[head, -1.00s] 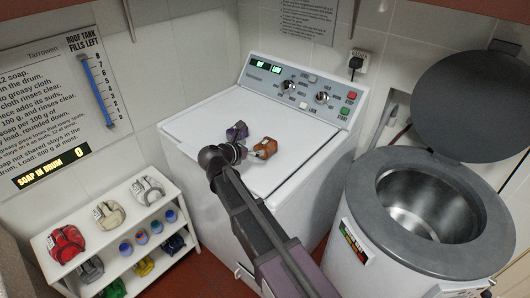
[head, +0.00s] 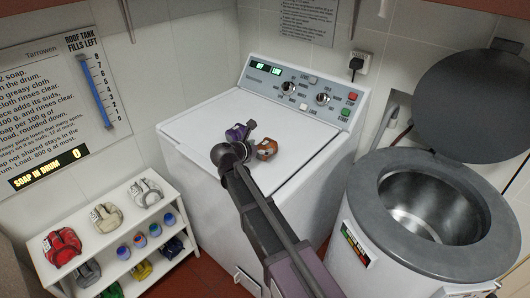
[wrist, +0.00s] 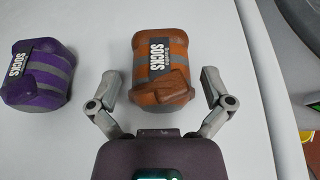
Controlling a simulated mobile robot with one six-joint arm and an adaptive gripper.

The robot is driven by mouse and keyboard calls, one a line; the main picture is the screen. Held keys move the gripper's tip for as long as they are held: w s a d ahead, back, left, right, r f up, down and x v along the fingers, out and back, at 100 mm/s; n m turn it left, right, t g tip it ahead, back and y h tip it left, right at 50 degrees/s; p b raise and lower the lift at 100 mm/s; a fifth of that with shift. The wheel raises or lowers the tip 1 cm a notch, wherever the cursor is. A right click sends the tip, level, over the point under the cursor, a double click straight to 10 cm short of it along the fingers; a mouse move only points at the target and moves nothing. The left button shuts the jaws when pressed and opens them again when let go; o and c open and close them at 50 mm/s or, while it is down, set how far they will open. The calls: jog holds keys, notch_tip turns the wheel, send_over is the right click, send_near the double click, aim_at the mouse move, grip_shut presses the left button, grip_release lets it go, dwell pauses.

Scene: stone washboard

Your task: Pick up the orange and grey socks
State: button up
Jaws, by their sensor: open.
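The orange and grey socks (head: 266,149) are a rolled bundle with a SOCKS label on top of the white washer. In the wrist view the orange and grey socks (wrist: 176,55) lie straight ahead, between the two fingers. My gripper (wrist: 160,88) is open, with one finger on each side of the bundle. I cannot tell whether the fingers touch it. In the head view my arm's end hides the fingers and part of the bundles. A purple and grey socks bundle (wrist: 38,75) lies to the left, outside the fingers; it also shows in the head view (head: 238,132).
The washer top (head: 205,125) is otherwise clear, with a control panel (head: 300,90) behind. A drum machine (head: 425,205) with its lid (head: 470,105) raised stands to the right. A white shelf (head: 110,238) with several coloured bundles and cups stands at the lower left.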

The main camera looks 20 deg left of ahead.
jog(key=shift+b+x, duration=0.3)
jog(key=shift+x, duration=0.95)
jog(key=shift+s, duration=0.1)
jog(key=shift+c, duration=0.2)
jog(key=c, duration=1.1)
